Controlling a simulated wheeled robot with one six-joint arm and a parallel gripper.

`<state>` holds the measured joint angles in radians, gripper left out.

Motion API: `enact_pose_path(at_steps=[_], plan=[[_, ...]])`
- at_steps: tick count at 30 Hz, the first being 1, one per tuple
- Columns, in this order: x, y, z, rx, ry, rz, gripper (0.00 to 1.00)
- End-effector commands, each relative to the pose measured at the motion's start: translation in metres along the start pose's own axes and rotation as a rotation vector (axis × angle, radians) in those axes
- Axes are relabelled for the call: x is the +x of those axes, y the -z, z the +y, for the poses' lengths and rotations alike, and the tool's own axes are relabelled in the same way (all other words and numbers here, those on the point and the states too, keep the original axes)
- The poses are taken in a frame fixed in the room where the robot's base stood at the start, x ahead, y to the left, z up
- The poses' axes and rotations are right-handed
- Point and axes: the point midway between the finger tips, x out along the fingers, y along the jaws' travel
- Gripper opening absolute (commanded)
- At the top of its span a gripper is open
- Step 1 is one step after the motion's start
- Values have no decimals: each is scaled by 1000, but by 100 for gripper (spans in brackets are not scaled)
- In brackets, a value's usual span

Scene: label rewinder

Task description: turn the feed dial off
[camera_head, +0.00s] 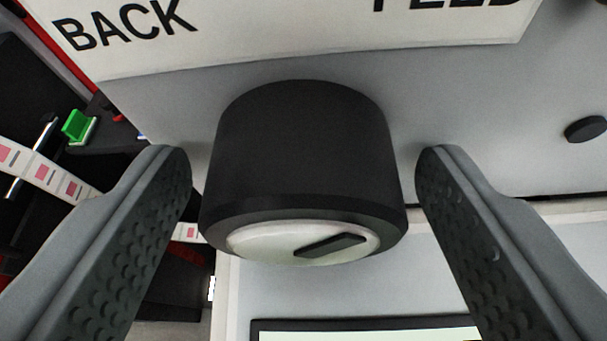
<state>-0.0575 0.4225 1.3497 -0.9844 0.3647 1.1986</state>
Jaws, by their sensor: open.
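The feed dial (300,160) is a large black round knob on a grey panel, in the middle of the head camera view. Its pale front face carries a dark raised pointer bar (331,245), which slants up to the right and sits right of centre. My gripper (305,165) is open, with one grey studded finger on each side of the dial. A small gap shows between each finger and the knob, so neither appears to touch it. A white label plate (290,35) above the dial reads "BACK" at left and a partly cut-off "FEED" at right.
A small dark knob (585,129) sticks out of the panel at far right. A screen with a black frame (365,325) is below. At left are a strip of white labels with pink marks (45,175) and a green piece (76,126).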

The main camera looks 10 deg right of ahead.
Motion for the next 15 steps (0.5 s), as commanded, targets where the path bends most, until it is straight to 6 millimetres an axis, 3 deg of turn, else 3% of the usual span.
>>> enact_pose_path(at_steps=[4,10,15], plan=[[0,0,0,0,0,0,64],[0,0,0,0,0,0,25],[0,0,0,-5,-2,0,24]])
